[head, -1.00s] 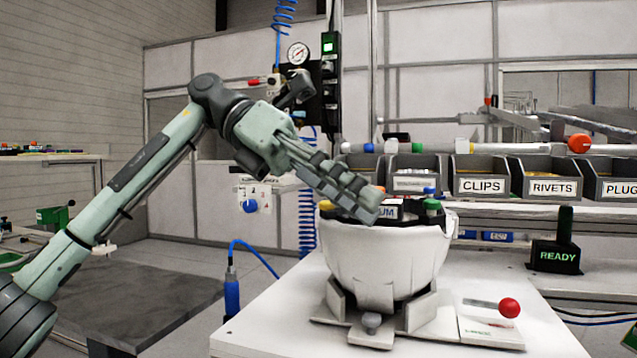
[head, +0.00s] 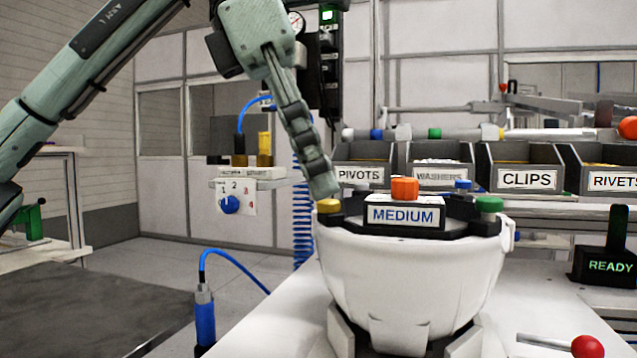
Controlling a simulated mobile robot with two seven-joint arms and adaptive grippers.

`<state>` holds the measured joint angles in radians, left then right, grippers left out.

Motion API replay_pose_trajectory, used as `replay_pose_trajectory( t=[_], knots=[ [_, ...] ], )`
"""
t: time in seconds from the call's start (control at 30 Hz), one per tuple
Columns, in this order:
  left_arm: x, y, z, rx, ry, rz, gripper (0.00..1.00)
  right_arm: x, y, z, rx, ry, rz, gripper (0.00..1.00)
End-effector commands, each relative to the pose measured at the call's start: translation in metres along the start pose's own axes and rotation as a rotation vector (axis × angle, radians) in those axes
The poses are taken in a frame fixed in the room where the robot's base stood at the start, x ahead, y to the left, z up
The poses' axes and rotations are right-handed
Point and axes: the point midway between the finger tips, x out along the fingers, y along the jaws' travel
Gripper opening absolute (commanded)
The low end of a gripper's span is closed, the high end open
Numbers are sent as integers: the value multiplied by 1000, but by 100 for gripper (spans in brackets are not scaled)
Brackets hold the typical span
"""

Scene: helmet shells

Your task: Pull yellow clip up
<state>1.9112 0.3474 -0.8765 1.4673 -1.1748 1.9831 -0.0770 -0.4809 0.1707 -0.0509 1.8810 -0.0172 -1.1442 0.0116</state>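The yellow clip (head: 328,206) is a small round-topped piece at the left rim of the white helmet shell (head: 410,275). The shell sits upright in a grey holder. My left gripper (head: 322,188) points down from the upper left, its tip just above the yellow clip, close to it or touching; I cannot tell which. The fingers overlap edge-on, so their gap is hidden. An orange knob (head: 404,188), a blue knob (head: 463,185) and a green knob (head: 488,204) also stand on the black ring around the MEDIUM label (head: 403,215). My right gripper is out of view.
Labelled bins, among them the CLIPS bin (head: 526,180), line the shelf behind the shell. A red ball-ended lever (head: 587,346) is at the front right, below the READY box (head: 610,265). The white table (head: 275,325) is clear left of the shell.

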Motion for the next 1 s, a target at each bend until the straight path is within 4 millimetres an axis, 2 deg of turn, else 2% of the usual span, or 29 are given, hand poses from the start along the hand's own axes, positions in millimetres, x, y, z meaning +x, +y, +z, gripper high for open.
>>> replay_pose_trajectory(
  t=[0.13, 0.43, 0.73, 1.0],
  knots=[
    [11, 0, 0, 0, -1, 1, 38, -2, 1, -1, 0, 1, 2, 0],
    [13, 0, 0, 0, -2, 1, 36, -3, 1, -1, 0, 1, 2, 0],
    [13, 0, 0, 0, -2, 0, 0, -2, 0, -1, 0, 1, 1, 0],
    [13, 0, 0, 0, -2, 0, 0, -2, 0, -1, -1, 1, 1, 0]
  ],
)
